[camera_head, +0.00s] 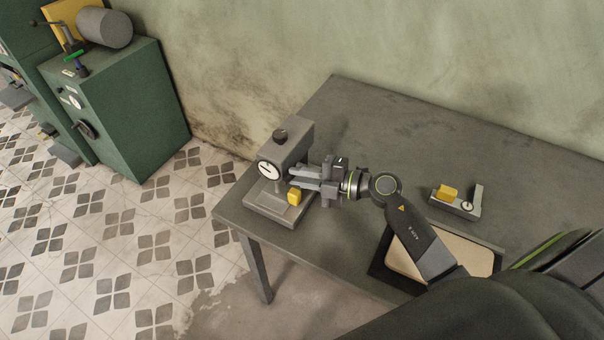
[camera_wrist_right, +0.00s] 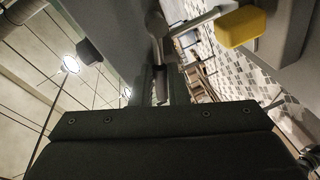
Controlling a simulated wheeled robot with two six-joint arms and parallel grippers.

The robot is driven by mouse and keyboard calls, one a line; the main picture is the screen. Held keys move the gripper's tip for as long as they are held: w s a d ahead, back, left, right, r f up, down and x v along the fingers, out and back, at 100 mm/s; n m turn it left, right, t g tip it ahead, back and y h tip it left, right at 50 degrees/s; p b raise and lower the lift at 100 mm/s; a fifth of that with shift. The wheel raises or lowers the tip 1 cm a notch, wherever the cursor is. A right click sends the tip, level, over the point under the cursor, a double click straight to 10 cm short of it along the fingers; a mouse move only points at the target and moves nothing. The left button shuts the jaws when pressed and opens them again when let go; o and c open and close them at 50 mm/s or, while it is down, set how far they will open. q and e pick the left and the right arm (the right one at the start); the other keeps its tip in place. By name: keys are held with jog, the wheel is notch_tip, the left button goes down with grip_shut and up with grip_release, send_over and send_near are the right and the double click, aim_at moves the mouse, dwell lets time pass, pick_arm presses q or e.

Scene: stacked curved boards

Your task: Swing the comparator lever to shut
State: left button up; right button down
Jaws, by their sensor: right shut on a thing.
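My right gripper (camera_head: 296,177) reaches in from the right and is shut on the comparator lever, just above the yellow block. The fingers hide most of the lever; a thin grey bar (camera_wrist_right: 198,20) shows beyond them in the wrist view. My left gripper is out of view.
The grey table (camera_head: 350,130) is bare behind my right arm. A small grey fixture (camera_head: 466,208) with a yellow block and a dark-edged tan pad (camera_head: 480,262) lie to the right. A green cabinet (camera_head: 130,115) stands on the floor at the left.

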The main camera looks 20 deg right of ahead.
jog(key=shift+f, duration=0.1)
jog(key=c, duration=1.4)
grip_release()
jog(key=b+v, duration=0.4)
jog(key=v, duration=1.3)
jog(key=shift+s, duration=0.15)
jog(key=shift+d, duration=0.15)
